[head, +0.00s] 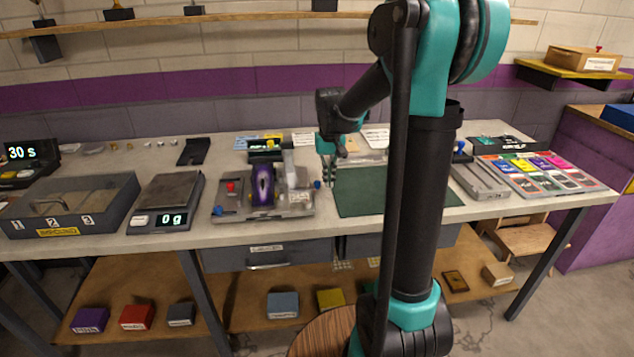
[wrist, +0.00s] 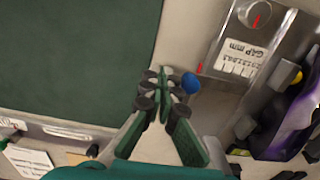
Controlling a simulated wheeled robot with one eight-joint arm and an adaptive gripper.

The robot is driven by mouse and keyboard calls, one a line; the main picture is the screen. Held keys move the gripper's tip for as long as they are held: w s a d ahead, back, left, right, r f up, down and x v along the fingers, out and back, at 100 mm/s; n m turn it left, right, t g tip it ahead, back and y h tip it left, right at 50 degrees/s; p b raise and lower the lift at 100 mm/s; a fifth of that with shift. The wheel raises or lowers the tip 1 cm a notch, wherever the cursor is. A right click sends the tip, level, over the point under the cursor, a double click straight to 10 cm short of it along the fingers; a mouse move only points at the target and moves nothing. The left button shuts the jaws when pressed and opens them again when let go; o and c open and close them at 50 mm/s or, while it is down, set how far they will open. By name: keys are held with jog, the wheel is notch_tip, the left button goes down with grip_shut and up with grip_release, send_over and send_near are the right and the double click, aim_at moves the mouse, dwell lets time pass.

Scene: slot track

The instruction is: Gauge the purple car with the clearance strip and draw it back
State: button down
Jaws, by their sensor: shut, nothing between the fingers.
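The purple car (head: 263,186) stands on a grey metal fixture (head: 298,211) left of the green mat; its side shows at the right of the wrist view (wrist: 289,125). A scale plate marked "GAP mm" (wrist: 240,50) lies beside it. A blue knob (wrist: 190,83) is just right of my gripper (wrist: 168,84); it also shows in the head view (head: 317,184). I cannot tell whether the knob belongs to the clearance strip, and I cannot make out the strip itself. My gripper (head: 329,183) is shut and empty, right of the car, near the mat's left edge.
The green mat (head: 365,193) is bare. A grey block (head: 480,181) and a tray of coloured cards (head: 540,172) are to the right. A red knob (head: 231,187) is on the fixture.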

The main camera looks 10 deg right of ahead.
aim_at(307, 189)
jog(key=shift+a, duration=3.4)
dwell(2.2)
jog(key=shift+d, duration=0.45)
dwell(0.8)
notch_tip(307, 189, up, 8)
dwell(0.9)
